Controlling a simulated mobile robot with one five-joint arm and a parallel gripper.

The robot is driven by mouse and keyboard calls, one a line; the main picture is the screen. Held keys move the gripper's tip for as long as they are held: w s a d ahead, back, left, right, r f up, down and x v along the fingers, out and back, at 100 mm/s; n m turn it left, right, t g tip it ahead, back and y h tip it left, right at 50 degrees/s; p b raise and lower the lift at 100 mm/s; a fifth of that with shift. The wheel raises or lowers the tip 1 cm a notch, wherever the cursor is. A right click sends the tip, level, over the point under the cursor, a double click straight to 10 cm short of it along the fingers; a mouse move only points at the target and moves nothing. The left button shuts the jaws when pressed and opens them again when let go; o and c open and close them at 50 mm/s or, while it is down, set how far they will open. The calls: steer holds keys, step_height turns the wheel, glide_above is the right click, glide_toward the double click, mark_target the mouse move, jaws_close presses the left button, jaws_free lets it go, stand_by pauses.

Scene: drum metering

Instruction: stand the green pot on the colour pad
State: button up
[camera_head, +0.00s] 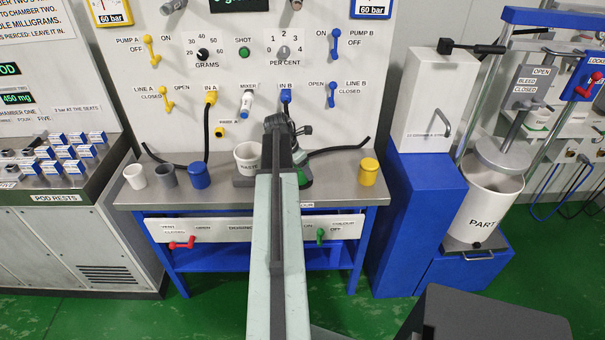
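A green piece, seemingly the green pot (303,179), shows just right of my arm on the steel bench. Most of it is hidden behind the arm and gripper, so I cannot tell whether it is held or what it stands on. My gripper (280,135) is over the bench in front of the panel, seen from behind. Its fingers are hidden, so its opening does not show. The colour pad is not clearly visible. A partly covered label at the bench front edge, right of my arm, seems to read "COLOUR".
White (135,176), grey (167,175) and blue (199,176) pots stand left on the bench (335,190); a yellow pot (368,173) stands right. A waste cup (246,158) is just left of my arm. Black hoses (207,130) hang from the panel. A blue cabinet (420,220) flanks the bench.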

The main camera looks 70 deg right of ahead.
steer(key=o, duration=1.2)
steer(key=shift+f, duration=0.1)
steer(key=o, duration=0.4)
steer(key=shift+r, duration=0.4)
steer(key=p+v, duration=1.1)
steer(key=shift+a+r, duration=0.15)
steer(key=shift+r, duration=0.2)
steer(key=shift+w, duration=0.1)
